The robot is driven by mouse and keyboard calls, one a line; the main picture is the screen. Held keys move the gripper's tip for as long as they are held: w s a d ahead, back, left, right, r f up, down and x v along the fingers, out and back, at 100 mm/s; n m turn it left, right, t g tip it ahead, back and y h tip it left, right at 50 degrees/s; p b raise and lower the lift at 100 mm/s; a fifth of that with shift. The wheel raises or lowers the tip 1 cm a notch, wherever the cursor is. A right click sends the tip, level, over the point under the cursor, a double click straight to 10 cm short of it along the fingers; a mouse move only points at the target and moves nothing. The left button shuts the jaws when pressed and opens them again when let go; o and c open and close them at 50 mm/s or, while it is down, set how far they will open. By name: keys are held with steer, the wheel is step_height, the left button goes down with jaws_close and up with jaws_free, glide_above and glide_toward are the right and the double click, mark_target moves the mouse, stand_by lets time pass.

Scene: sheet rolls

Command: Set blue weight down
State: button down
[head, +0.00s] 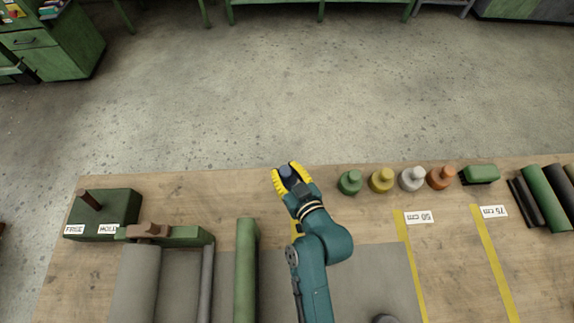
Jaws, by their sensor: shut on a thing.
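The blue weight (287,171) is a small dark blue piece between the yellow fingers of my gripper (286,173). My gripper is shut on it near the far edge of the wooden table (262,190), left of the other weights. I cannot tell if its base touches the table, since the fingers and wrist hide its lower part. To its right stand a green weight (350,183), a yellow weight (381,181), a white weight (411,180) and an orange weight (440,178), all upright in a row.
A green block (481,173) and dark and green rolls (545,197) lie at the right. At the left are a green box (118,210) and several rolls, including a green one (246,270).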

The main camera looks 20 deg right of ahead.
mark_target(289, 185)
steer(key=shift+w+d+f+b, duration=0.15)
steer(key=shift+f+b, duration=0.4)
steer(key=shift+f, duration=1.35)
steer(key=shift+f, duration=0.1)
steer(key=shift+f, duration=0.15)
steer(key=c, duration=0.7)
jaws_free()
steer(key=shift+f, duration=0.2)
steer(key=shift+c, duration=0.2)
